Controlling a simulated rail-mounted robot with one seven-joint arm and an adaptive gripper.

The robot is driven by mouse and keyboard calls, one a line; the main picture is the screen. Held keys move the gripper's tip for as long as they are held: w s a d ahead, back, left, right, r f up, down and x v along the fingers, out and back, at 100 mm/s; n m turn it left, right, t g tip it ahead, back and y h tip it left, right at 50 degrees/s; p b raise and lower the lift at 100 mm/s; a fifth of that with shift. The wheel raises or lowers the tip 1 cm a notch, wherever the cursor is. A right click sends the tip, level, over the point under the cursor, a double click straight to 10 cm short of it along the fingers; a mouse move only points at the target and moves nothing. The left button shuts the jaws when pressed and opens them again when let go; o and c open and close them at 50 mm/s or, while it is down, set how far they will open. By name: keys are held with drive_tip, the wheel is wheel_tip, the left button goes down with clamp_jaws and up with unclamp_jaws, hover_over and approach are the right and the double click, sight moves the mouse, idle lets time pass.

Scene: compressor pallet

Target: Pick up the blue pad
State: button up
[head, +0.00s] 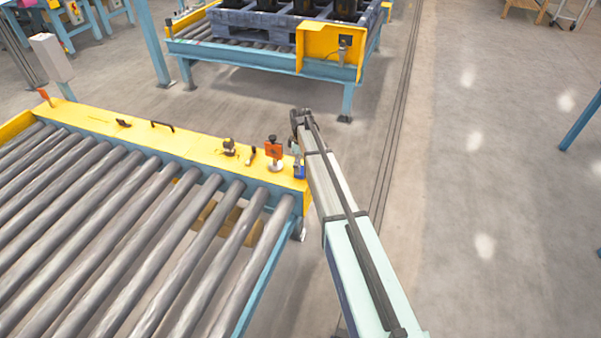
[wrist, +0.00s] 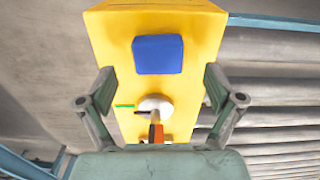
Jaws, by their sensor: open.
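The blue pad (wrist: 158,54) is a small rounded block lying near the end of the yellow beam (wrist: 112,30) in the wrist view. In the head view the pad (head: 299,172) shows at the beam's right end, partly hidden by my arm. My gripper (wrist: 159,84) is open and empty. Its two fingers stand apart over the left and right sides of the beam, with the pad between their lines and farther up the picture. No contact with the pad shows.
An orange-topped piece on a white round base (head: 275,165) stands on the beam beside the pad. Small dark fittings (head: 229,147) lie farther left. Rollers (head: 180,230) run along the beam's near side.

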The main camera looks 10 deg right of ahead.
wheel_tip(320, 180, down, 4)
drive_tip(key=shift+w+r, duration=0.1)
drive_tip(key=shift+w, duration=0.05)
drive_tip(key=c, duration=1)
drive_tip(key=shift+c, duration=0.2)
drive_tip(key=shift+r, duration=0.2)
wheel_tip(320, 180, up, 20)
drive_tip(key=shift+f, duration=0.15)
